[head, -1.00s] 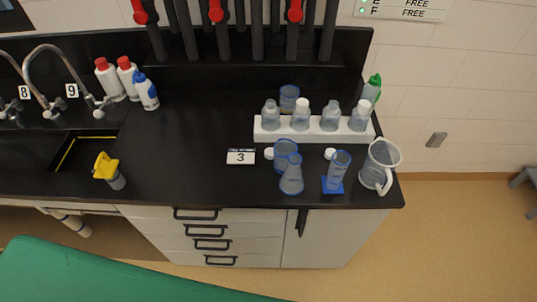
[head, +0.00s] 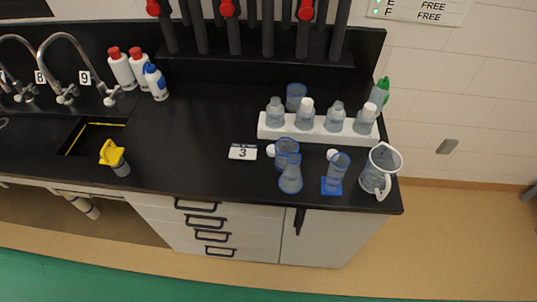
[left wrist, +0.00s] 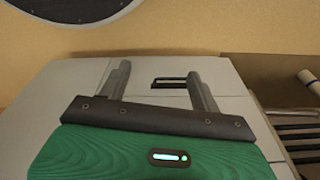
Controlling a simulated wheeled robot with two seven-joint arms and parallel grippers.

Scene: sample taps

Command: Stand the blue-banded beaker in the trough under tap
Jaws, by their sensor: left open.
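Two clear beakers with blue tints stand on the black bench in the head view: one (head: 287,148) behind a conical flask (head: 290,180), the other (head: 296,93) behind the white bottle rack. I cannot tell a blue band on either. The trough (head: 82,139) is a dark sunken basin with a yellow line inside, at the left. Curved taps numbered 8 (head: 22,92) and 9 (head: 66,90) stand behind it. My left gripper (left wrist: 160,82) is open and empty in the left wrist view, facing pale cabinet fronts and the floor. My right gripper is not in view.
A blue-footed cylinder (head: 338,168) and a clear jug (head: 380,172) stand at the bench's right end. A white rack (head: 283,131) holds several bottles. A yellow-topped item (head: 113,155) stands beside the trough. Label 3 (head: 243,152) sits mid-bench; bench left of it is clear.

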